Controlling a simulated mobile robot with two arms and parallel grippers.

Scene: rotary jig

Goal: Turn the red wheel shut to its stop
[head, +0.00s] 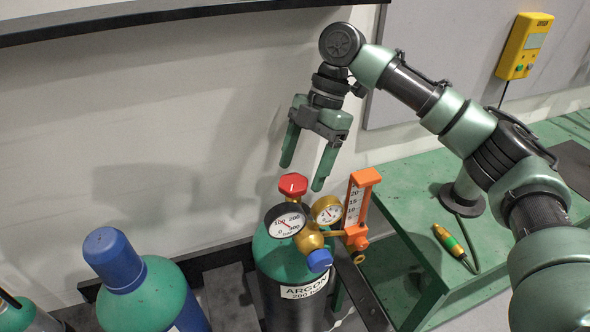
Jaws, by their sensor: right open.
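The red wheel (293,185) sits on top of the brass valve of a green-topped gas cylinder (291,257) labelled argon. My right gripper (302,178) points downward with its two green fingers spread apart. The fingertips are just above and to either side of the red wheel in the picture. Nothing is held between them, and I see no clear contact with the wheel. My left gripper is not in view.
Two round gauges (285,221), an orange flowmeter (357,207) and a blue knob (319,260) crowd the valve. A blue-capped cylinder (120,262) stands left. A green bench (400,190) with a yellow-green handled tool (450,243) is at right.

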